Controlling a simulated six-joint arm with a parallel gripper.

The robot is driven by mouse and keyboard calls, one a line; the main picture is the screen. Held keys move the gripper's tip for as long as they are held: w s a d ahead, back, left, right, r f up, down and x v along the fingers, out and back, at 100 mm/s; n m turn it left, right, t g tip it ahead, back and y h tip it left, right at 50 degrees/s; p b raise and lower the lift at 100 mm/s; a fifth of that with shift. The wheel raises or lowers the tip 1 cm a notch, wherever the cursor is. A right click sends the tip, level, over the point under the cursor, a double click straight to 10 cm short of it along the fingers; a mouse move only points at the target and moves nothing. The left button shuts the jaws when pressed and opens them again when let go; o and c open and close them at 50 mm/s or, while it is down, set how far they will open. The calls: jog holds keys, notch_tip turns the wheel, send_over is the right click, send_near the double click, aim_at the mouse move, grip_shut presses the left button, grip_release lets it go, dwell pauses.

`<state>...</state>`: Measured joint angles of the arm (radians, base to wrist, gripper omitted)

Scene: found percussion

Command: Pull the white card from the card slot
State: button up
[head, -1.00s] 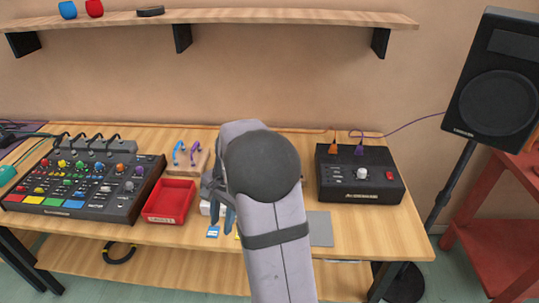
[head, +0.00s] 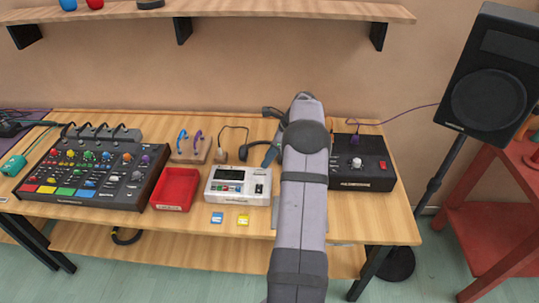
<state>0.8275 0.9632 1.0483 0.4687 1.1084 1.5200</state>
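A white device (head: 238,197) with a dark display and small coloured buttons stands mid-table, left of my arm. I cannot make out a card slot or a white card on it at this size. A blue card (head: 217,217) and a yellow card (head: 243,220) lie flat on the table in front of it. My gripper (head: 268,156) is behind and right of the white device, apart from it, partly hidden by my own arm. One grey-blue finger shows, pointing down-left; whether the gripper is open or shut is unclear.
A red tray (head: 175,190) and a mixer with coloured knobs (head: 95,178) stand to the left. A wooden block with blue and purple cables (head: 190,152) is behind the tray. A black box (head: 362,175) stands right of my arm. A shelf (head: 270,10) overhangs the back.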

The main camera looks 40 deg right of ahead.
aim_at(260, 175)
jog(key=shift+p+x, duration=1.1)
jog(key=shift+x, duration=2.3)
grip_shut()
jog(key=shift+w+r, duration=0.1)
jog(key=shift+r, duration=0.1)
jog(key=shift+w+r+p, duration=0.1)
jog(key=shift+r+p, duration=0.85)
jog(key=shift+r, duration=0.6)
jog(key=shift+s+f, duration=0.1)
jog(key=shift+s, duration=0.1)
